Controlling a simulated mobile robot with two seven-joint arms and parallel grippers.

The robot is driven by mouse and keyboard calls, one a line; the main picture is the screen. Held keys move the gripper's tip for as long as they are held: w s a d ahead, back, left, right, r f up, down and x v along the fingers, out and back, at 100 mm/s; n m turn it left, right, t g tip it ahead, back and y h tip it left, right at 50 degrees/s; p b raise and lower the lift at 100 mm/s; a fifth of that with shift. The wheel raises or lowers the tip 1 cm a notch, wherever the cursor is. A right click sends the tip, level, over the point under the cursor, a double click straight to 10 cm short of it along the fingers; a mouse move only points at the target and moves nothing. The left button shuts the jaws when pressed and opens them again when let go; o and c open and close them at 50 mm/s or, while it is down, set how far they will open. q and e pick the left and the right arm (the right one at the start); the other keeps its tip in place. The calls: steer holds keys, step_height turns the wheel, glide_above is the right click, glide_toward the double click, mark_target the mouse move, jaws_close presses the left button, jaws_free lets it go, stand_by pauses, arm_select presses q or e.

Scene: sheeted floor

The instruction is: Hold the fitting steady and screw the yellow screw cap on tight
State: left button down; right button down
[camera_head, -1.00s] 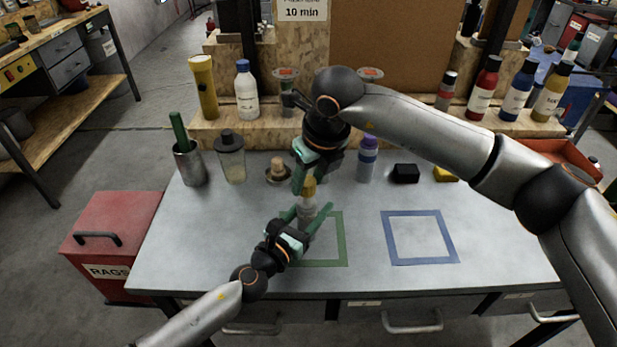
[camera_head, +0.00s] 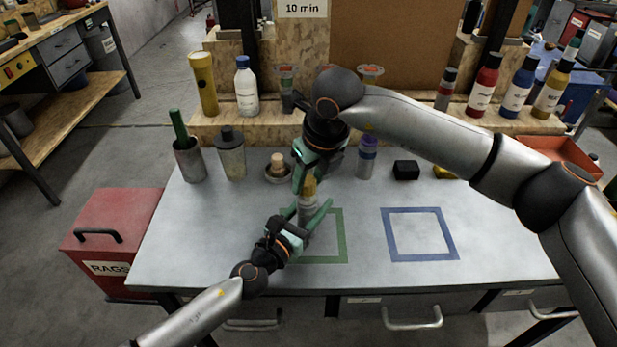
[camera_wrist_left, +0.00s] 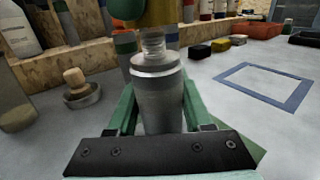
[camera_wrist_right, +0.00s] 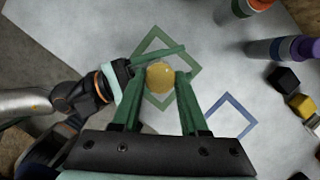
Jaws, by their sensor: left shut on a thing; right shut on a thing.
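The fitting (camera_head: 308,205) is a grey metal cylinder, upright above the green square outline. My left gripper (camera_head: 309,211) is shut around its body; the left wrist view shows the fitting (camera_wrist_left: 157,92) between the green fingers. Its bare threaded neck (camera_wrist_left: 152,42) shows below the yellow screw cap (camera_wrist_left: 160,13). The cap (camera_head: 309,187) is directly over the fitting, in line with it. My right gripper (camera_wrist_right: 161,76) is shut on the cap from above; the cap (camera_wrist_right: 159,78) fills the space between its fingertips. Whether the cap touches the thread's top is hard to tell.
A green outline (camera_head: 344,240) and a blue outline (camera_head: 388,235) mark the grey table. Behind stand a cup (camera_head: 190,163), a grey-lidded jar (camera_head: 231,160), a purple-topped bottle (camera_head: 366,160) and a black block (camera_head: 405,170). The table's right front is clear.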

steer(key=shift+f, duration=0.8)
steer(key=c, duration=0.9)
jaws_free()
steer(key=shift+c, duration=0.2)
jaws_close()
steer(key=m+h, duration=0.1)
steer(key=m, duration=0.3)
steer(key=shift+r, duration=0.1)
steer(key=m, duration=0.2)
steer(key=m+h, duration=0.1)
steer(key=m, duration=0.2)
steer(key=shift+t+h, duration=0.3)
steer(key=m+h, duration=0.1)
steer(key=m, duration=0.2)
steer(key=m+g, duration=0.1)
steer(key=m, duration=0.2)
steer(key=shift+w+d+h, duration=0.1)
steer(key=shift+h, duration=0.3)
steer(key=m+g, duration=0.1)
steer(key=m, duration=0.3)
steer(key=shift+d+m+h, duration=0.15)
steer(key=shift+m+h, duration=0.15)
steer(key=shift+h, duration=0.1)
